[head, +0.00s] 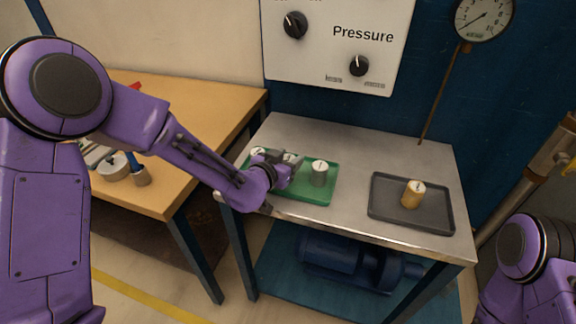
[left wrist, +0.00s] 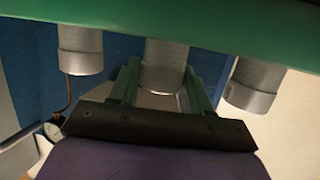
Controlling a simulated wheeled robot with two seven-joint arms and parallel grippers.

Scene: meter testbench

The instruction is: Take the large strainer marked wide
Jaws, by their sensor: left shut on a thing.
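Three grey cylindrical strainers with pale tops stand in a row on the green tray (head: 318,197). The right strainer (head: 319,174) stands clear, and the left strainer (head: 257,151) is partly hidden by my arm. My left gripper (head: 289,165) is shut on the middle strainer (left wrist: 165,68), whose pale top (head: 290,157) shows between the fingers. In the left wrist view, the green fingers (left wrist: 162,85) sit on both sides of it, with another strainer on each side. I cannot read any marking. My right gripper is out of view.
A dark grey tray (head: 388,211) holds a brass-coloured cylinder (head: 413,195) on the right of the metal bench (head: 350,150). A wooden table (head: 190,95) with tools stands at the left. A Pressure panel (head: 338,45) is behind. Bare metal lies between the trays.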

